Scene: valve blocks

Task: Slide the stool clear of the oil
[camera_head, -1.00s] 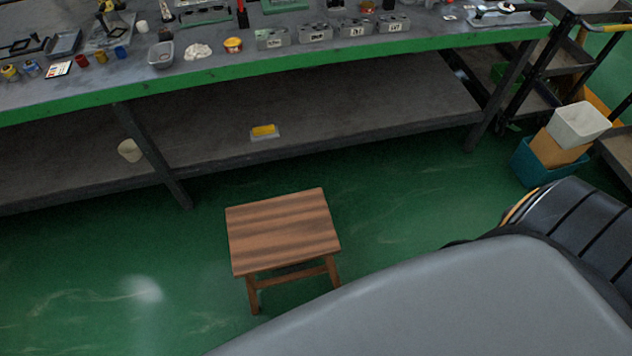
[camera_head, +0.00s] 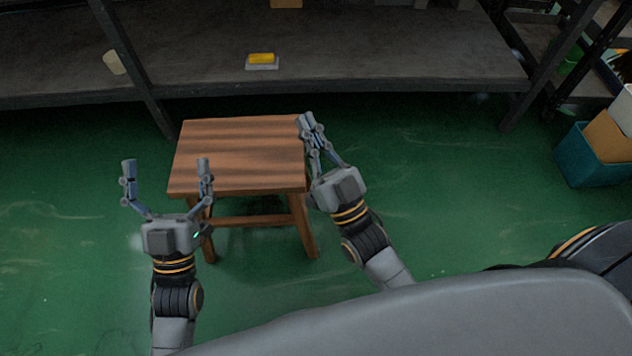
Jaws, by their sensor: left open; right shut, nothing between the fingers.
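The wooden stool (camera_head: 245,145) stands upright on the green floor, in front of the workbench. My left gripper (camera_head: 166,166) is open and empty at the stool's front left corner. Its right finger overlaps the seat's front edge in the picture; I cannot tell if it touches. My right gripper (camera_head: 307,122) is shut with nothing in it, at the right side of the seat. Its fingertips lie at the seat's right edge; contact is unclear. I cannot make out a definite oil patch on the floor.
The bench's lower shelf (camera_head: 400,60) runs behind the stool, with a dark leg (camera_head: 135,70) near its back left. A yellow-topped block (camera_head: 262,61) and a white cup (camera_head: 115,63) are on that side. A teal bin (camera_head: 585,158) stands at right. Floor right of the stool is clear.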

